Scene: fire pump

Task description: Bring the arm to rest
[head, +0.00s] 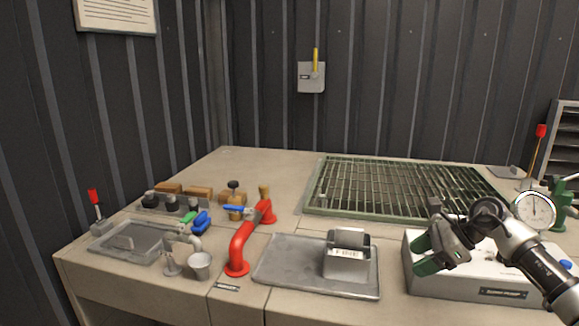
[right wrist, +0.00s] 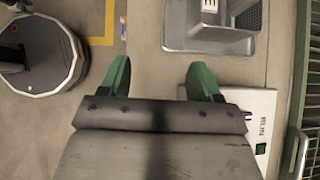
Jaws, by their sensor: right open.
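My right gripper (head: 424,256) is at the right of the head view, above the light grey box (head: 470,283) on the bench. Its two green fingers also show in the right wrist view (right wrist: 160,78), spread apart with nothing between them. The bench edge and the floor lie below them in that view. My right arm reaches in from the lower right. My left gripper is not in view.
A metal tray (head: 300,262) with a small metal container (head: 347,255) stands left of the gripper. A red pipe (head: 240,245), a green grating (head: 400,190), and a round gauge (head: 535,210) are on the bench. The back left of the bench top is clear.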

